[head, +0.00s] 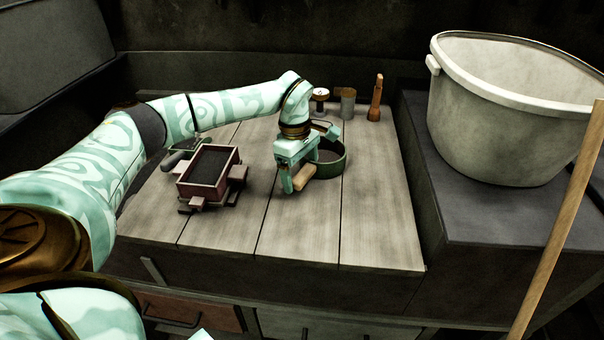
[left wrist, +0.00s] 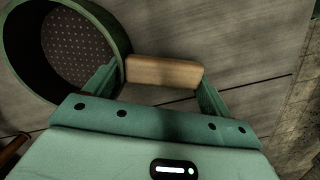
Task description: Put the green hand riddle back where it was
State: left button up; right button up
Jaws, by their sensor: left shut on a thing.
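The green hand riddle (head: 341,165) is a round green sieve at the back middle of the wooden bench, partly hidden behind my left gripper. Its perforated mesh floor and green rim (left wrist: 124,35) fill the upper left of the left wrist view. My left gripper (head: 295,184) points down beside it and is shut on its short wooden handle (left wrist: 163,71), which lies between the two fingers (left wrist: 160,82). The riddle is low over the boards; I cannot tell whether it touches them.
A reddish moulding box (head: 207,184) with dark sand stands left on the bench boards (head: 376,228). A gauge-like item (head: 320,97), a grey-brown cylinder (head: 347,103) and a wooden tool (head: 376,100) stand at the back. A large pale tub (head: 500,120) is right. The front right boards are clear.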

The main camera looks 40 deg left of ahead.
pick_arm(q)
jog(key=shift+f, duration=0.15)
jog(key=o, duration=1.1)
jog(key=shift+c, duration=0.2)
notch_tip(320, 180, up, 12)
jog(key=a+p, duration=0.1)
jog(key=p, duration=0.2)
jog(key=shift+a+p, duration=0.15)
jog(key=shift+p, duration=0.25)
jog(key=shift+s, duration=0.1)
